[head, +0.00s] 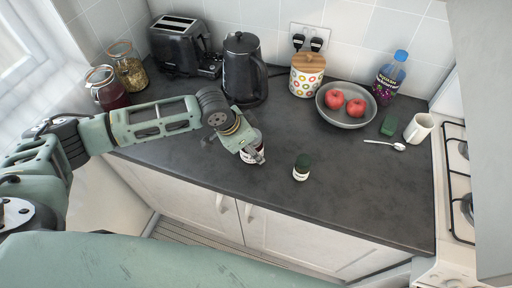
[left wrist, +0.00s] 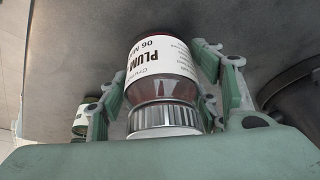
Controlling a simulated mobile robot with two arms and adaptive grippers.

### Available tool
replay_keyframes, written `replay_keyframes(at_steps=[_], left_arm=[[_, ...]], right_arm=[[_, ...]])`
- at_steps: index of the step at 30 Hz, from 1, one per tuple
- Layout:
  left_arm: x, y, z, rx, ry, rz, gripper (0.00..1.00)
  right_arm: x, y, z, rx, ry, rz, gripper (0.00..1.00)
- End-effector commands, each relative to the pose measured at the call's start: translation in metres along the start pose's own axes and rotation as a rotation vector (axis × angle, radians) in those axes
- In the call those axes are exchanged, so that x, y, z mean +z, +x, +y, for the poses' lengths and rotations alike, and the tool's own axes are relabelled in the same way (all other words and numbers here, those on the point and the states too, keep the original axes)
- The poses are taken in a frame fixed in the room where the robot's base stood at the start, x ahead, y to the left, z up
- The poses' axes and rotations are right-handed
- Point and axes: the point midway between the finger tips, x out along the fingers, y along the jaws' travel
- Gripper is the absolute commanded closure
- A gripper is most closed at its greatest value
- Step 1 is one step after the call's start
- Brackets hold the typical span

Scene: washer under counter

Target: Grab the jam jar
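The jam jar (head: 250,156) stands near the front edge of the dark counter, partly hidden by my left gripper (head: 251,150). In the left wrist view the jam jar (left wrist: 160,68) has a white label reading "PLUM", dark red contents and a ribbed silver lid facing my palm. I see no clear gap between jar and counter. My right gripper is not in view.
A small green-lidded jar (head: 302,167) stands just right of the jam jar. Behind are a kettle (head: 244,69), toaster (head: 180,45), dotted canister (head: 306,74), apple bowl (head: 347,106), bottle (head: 390,78) and mug (head: 418,128). Two clip-top jars (head: 127,67) stand at left. The front-right counter is clear.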

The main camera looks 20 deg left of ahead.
Motion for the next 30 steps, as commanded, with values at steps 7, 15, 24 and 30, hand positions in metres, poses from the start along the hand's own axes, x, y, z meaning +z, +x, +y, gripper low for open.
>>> replay_keyframes(at_steps=[7,15,24,30], left_arm=[[0.000,0.000,0.000,0.000,0.000,0.000,0.66],[0.000,0.000,0.000,0.001,-0.001,0.000,0.90],[-0.003,-0.004,-0.001,-0.001,0.000,0.005,0.92],[-0.015,-0.029,-0.001,-0.002,0.002,0.010,0.92]], right_arm=[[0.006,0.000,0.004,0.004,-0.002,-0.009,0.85],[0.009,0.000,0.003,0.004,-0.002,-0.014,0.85],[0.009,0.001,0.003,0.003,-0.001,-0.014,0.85],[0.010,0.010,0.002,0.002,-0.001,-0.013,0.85]])
